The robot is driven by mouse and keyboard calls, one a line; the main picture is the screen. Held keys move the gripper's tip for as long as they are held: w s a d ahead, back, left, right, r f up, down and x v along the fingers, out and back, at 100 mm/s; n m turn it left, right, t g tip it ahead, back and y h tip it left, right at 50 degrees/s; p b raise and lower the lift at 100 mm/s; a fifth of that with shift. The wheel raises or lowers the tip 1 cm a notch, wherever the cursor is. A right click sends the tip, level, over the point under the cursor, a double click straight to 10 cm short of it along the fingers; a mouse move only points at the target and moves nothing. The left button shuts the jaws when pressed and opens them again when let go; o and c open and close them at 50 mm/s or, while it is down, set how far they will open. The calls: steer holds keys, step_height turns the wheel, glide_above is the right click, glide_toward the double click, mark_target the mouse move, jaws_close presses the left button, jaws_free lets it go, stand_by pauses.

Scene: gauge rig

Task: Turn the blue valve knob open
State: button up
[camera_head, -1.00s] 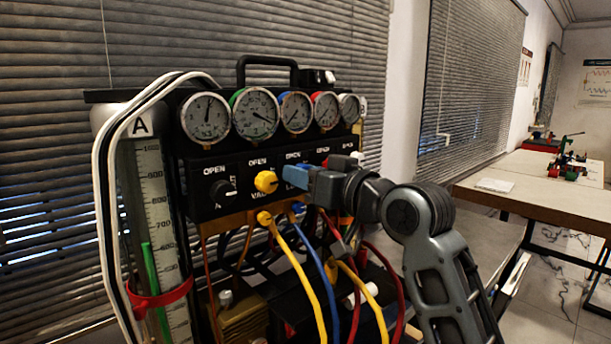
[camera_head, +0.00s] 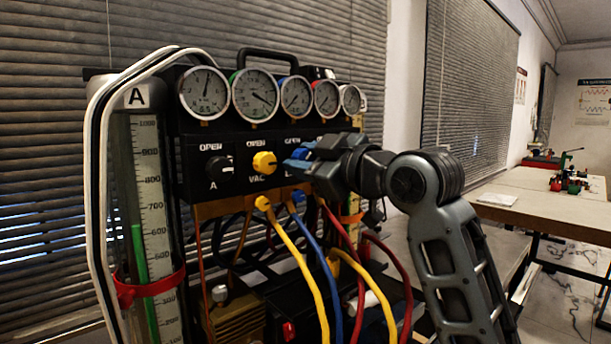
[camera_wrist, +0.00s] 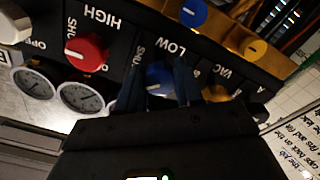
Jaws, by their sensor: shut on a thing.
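The blue valve knob (camera_wrist: 158,82) is on the black panel under the gauges, at the LOW label in the wrist view. In the head view the knob (camera_head: 299,154) is partly hidden by my gripper (camera_head: 296,162). In the wrist view my gripper (camera_wrist: 157,88) has one finger on each side of the knob and is shut on it. The knob's exact turn angle is hard to tell because the fingers cover much of it.
The yellow VAC knob (camera_head: 264,162) is close to the left, with the black A knob (camera_head: 219,167) beyond it. The red HIGH knob (camera_wrist: 88,53) is on the other side. Yellow, blue and red hoses (camera_head: 301,262) hang below the panel.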

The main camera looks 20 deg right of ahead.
steer(key=n+b, duration=0.3)
steer(key=n, duration=0.1)
steer(key=shift+f+n, duration=0.15)
steer(key=shift+n, duration=0.15)
steer(key=shift+n+b, duration=1.7)
steer(key=shift+n, duration=0.6)
steer(key=o, duration=1)
steer(key=shift+o, duration=0.2)
steer(key=v, duration=0.7)
steer(key=shift+s+b, duration=0.35)
steer(key=shift+b, duration=0.05)
